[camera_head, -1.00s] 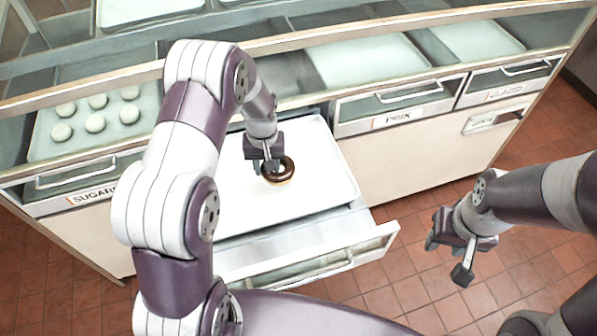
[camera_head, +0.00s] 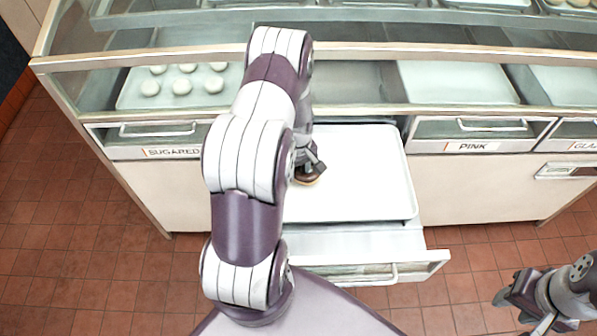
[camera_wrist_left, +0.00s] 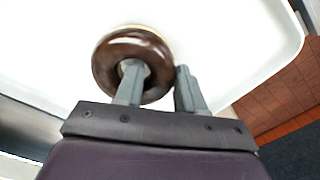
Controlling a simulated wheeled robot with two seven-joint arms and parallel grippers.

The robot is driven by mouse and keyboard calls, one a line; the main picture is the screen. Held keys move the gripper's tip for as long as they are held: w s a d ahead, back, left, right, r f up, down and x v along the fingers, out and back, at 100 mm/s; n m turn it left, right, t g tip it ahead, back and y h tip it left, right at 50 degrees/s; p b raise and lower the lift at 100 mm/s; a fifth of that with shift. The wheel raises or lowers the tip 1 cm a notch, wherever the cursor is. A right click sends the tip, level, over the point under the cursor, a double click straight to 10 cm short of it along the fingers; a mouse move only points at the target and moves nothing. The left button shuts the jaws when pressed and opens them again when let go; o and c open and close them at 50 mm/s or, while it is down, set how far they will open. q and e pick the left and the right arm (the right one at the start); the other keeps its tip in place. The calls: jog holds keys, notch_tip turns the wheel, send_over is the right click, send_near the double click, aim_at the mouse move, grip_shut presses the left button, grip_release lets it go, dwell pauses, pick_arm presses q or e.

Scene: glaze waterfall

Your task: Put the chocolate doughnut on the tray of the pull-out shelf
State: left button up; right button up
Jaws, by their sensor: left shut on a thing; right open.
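The chocolate doughnut (camera_head: 308,181), a brown glazed ring, is at the white tray (camera_head: 375,190) of the pull-out shelf (camera_head: 420,266), near the tray's middle left. My left gripper (camera_head: 312,162) is shut on its ring. In the left wrist view, one finger is in the hole of the doughnut (camera_wrist_left: 107,68) and the other is outside its right side. The white tray (camera_wrist_left: 235,45) lies behind the doughnut. I cannot tell whether the doughnut touches the tray. My left arm hides part of the tray and shelf. My right gripper (camera_head: 522,308) is open and empty, low at the right.
A closed drawer labelled SUGARED (camera_head: 160,140) is left of the shelf, with several pale buns on a tray (camera_head: 130,98) behind glass. A closed drawer labelled PINK (camera_head: 480,132) is at the right. The tray's right part is bare. Red tiled floor (camera_head: 80,240) surrounds the counter.

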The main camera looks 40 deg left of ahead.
aim_at(299, 171)
pick_arm(q)
jog(key=shift+f, duration=1.25)
jog(key=shift+f, duration=0.2)
jog(key=o, duration=1)
jog(key=shift+o, duration=0.2)
jog(key=shift+r, duration=0.1)
jog(key=r+b, duration=0.1)
jog(key=r, duration=1.1)
jog(key=shift+d+r, duration=0.2)
jog(key=s+d+r+m, duration=0.4)
jog(key=d+m, duration=0.2)
jog(key=d, duration=0.2)
jog(key=s+d+r+m+t, duration=0.1)
jog(key=s+d+r+m, duration=0.3)
jog(key=d+m, duration=0.3)
jog(key=shift+s+d+r, duration=0.4)
jog(key=shift+d+r, duration=0.4)
jog(key=shift+d, duration=0.4)
